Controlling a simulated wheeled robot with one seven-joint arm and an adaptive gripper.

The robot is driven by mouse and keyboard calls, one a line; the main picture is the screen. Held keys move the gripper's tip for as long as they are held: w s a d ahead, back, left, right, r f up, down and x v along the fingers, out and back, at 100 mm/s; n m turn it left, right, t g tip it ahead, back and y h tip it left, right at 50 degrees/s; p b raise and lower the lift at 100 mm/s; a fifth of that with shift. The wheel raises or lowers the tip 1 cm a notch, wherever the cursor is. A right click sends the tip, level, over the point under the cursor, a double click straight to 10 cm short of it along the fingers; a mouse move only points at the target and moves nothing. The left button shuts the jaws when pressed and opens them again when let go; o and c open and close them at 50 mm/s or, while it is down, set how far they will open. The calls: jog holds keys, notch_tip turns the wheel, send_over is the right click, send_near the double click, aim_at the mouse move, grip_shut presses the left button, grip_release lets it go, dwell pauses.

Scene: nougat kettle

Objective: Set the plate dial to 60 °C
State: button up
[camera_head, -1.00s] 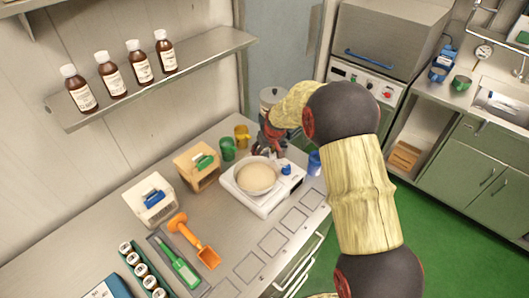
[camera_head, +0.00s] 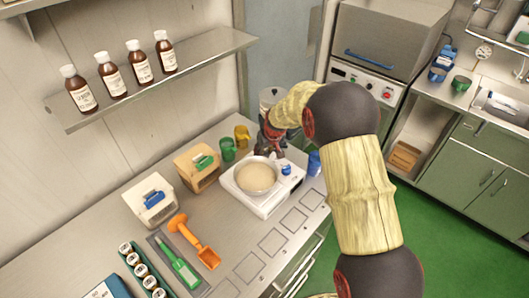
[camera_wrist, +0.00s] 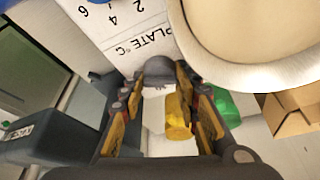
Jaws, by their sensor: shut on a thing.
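The white hot plate (camera_head: 262,205) stands on the steel bench with a pan (camera_head: 256,177) of pale contents on it. My gripper (camera_head: 272,152) is at its back right edge, partly hidden by my wrist. In the wrist view my gripper (camera_wrist: 157,82) has its fingers on both sides of a grey knob (camera_wrist: 157,66), beside the printed "PLATE °C" label (camera_wrist: 145,40), and is shut on it. The knob's pointer and setting cannot be read.
A yellow mug (camera_head: 242,134) and a green mug (camera_head: 228,148) stand just behind the hot plate. A blue mug (camera_head: 314,161) is to its right. A wooden box (camera_head: 197,168) stands at left, and an orange scoop (camera_head: 196,243) lies in front.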

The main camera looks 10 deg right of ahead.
jog(key=shift+m+p, duration=0.3)
jog(key=shift+a+r+m+h+p, duration=0.1)
jog(key=shift+m+h+p, duration=0.25)
jog(key=shift+m, duration=0.15)
jog(key=shift+w+m+h+b, duration=0.1)
jog(key=shift+m+h+b, duration=0.25)
jog(key=shift+m, duration=0.65)
jog(key=m+b, duration=0.2)
jog(key=m+h+b, duration=0.1)
jog(key=m+b, duration=0.1)
jog(key=b, duration=0.1)
jog(key=shift+a+f+b, duration=0.15)
jog(key=shift+f+b, duration=0.15)
jog(key=shift+f, duration=0.1)
jog(key=m+g+h+b, duration=0.1)
jog(key=m+b, duration=0.1)
jog(key=b, duration=0.1)
jog(key=shift+r+m, duration=0.1)
jog(key=shift+m, duration=0.3)
jog(key=m, duration=0.1)
jog(key=m+g+h+b, duration=0.1)
jog(key=m, duration=0.1)
jog(key=shift+w+a+r+m, duration=0.1)
jog(key=shift+w+r+m, duration=0.05)
jog(key=shift+m, duration=0.15)
jog(key=shift+m+g+h, duration=0.4)
jog(key=shift+m+g, duration=0.3)
jog(key=shift+m, duration=1.1)
